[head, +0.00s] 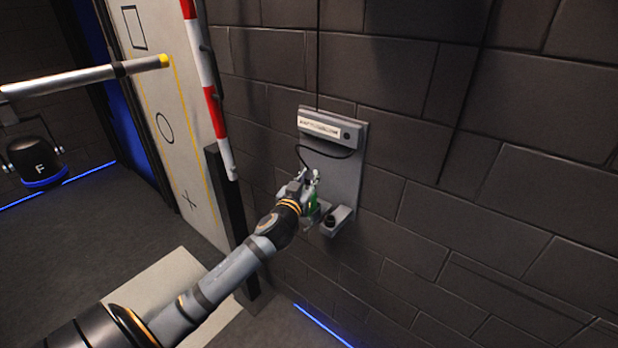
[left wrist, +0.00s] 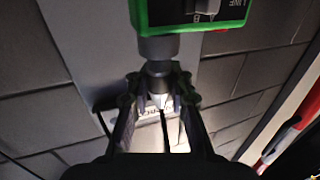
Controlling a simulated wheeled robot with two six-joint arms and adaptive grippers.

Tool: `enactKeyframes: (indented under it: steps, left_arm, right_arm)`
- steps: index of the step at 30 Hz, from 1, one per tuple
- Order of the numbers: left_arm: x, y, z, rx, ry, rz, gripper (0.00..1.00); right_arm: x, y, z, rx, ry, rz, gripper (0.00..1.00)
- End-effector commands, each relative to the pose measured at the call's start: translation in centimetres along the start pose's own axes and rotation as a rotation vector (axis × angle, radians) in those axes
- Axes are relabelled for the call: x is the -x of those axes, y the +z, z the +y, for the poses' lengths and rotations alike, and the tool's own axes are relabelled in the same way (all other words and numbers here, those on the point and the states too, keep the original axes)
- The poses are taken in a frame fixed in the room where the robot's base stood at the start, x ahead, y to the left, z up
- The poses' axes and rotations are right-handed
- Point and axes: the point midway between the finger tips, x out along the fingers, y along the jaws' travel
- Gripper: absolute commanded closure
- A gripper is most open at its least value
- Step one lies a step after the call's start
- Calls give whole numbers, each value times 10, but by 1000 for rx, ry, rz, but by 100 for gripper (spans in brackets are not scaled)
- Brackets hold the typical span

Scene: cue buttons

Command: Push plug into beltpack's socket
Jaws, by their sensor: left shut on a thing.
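The beltpack (left wrist: 190,12) has a green edge and a dark face with white lettering in the left wrist view. In the head view a little of its green (head: 317,213) shows beside my gripper, low on the grey wall plate (head: 343,178). My left gripper (left wrist: 158,84) is shut on the grey cylindrical plug (left wrist: 158,69); its arm reaches the plate in the head view (head: 308,181). The plug points at a wider grey collar (left wrist: 158,47) under the beltpack, the socket. The two look in line and close; I cannot tell whether they touch. My right gripper is out of view.
A labelled box (head: 331,128) tops the wall plate, and a black cable (head: 325,157) loops down to my gripper. A small grey bracket with a black knob (head: 331,221) juts out at the lower right. A red-and-white pole (head: 212,100) stands to the left.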

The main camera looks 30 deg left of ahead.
Motion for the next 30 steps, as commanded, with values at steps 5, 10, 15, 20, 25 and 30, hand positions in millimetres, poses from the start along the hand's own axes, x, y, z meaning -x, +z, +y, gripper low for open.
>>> enactKeyframes:
  steps: [5, 10, 15, 20, 25, 30]
  left_arm:
    - [0, 4, 0, 0, 0, 0, 100]
    - [0, 3, 0, 0, 0, 0, 73]
    - [0, 3, 0, 0, 0, 0, 53]
    - [0, 3, 0, 0, 0, 0, 53]
    - [4, 4, 0, -2, 0, -2, 53]
    - [36, 5, 0, -8, 4, -4, 53]
  right_arm:
    - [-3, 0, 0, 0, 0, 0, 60]
    - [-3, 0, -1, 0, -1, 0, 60]
    - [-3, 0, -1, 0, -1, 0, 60]
    - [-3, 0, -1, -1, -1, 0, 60]
    - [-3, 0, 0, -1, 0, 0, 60]
    - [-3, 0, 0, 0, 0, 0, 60]
